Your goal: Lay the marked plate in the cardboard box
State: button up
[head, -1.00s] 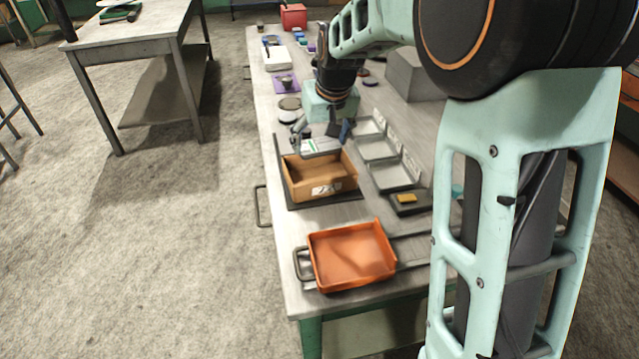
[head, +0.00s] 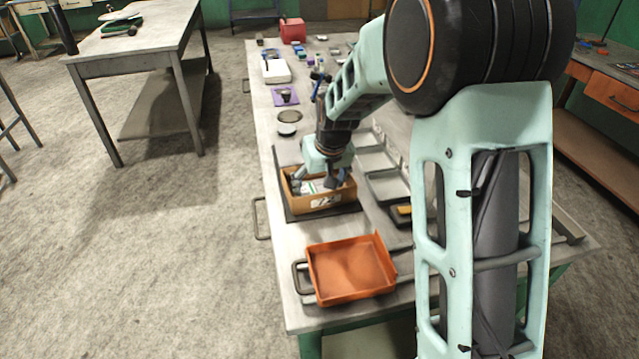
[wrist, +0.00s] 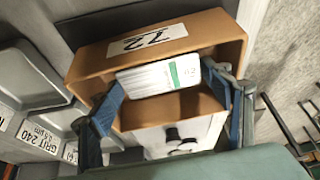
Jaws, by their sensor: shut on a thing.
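The cardboard box (head: 322,205) is open-topped and stands on a dark mat on the bench; its wall with a "72" label shows in the wrist view (wrist: 205,32). The marked plate (wrist: 158,76) is pale with a green stripe and shows between my blue fingertips. My gripper (wrist: 166,98) is shut on it. In the head view my gripper (head: 318,181) is down at the box opening, with the plate (head: 306,187) within the walls. A white surface with black marks (wrist: 185,136) lies nearer the wrist camera. Whether the plate touches the box floor is hidden.
An orange tray (head: 350,268) stands in front of the box. Grey labelled trays (head: 388,184) line its right side, with a dark holder and yellow piece (head: 403,210) nearby. Round dishes (head: 288,117), a purple mat (head: 284,95) and a red box (head: 292,30) lie farther back.

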jog(key=shift+f, duration=0.1)
jog(key=o, duration=1.7)
jog(key=shift+r, duration=0.35)
jog(key=p+v, duration=0.1)
jog(key=v, duration=1)
jog(key=shift+s+r, duration=0.2)
jog(key=shift+r, duration=0.1)
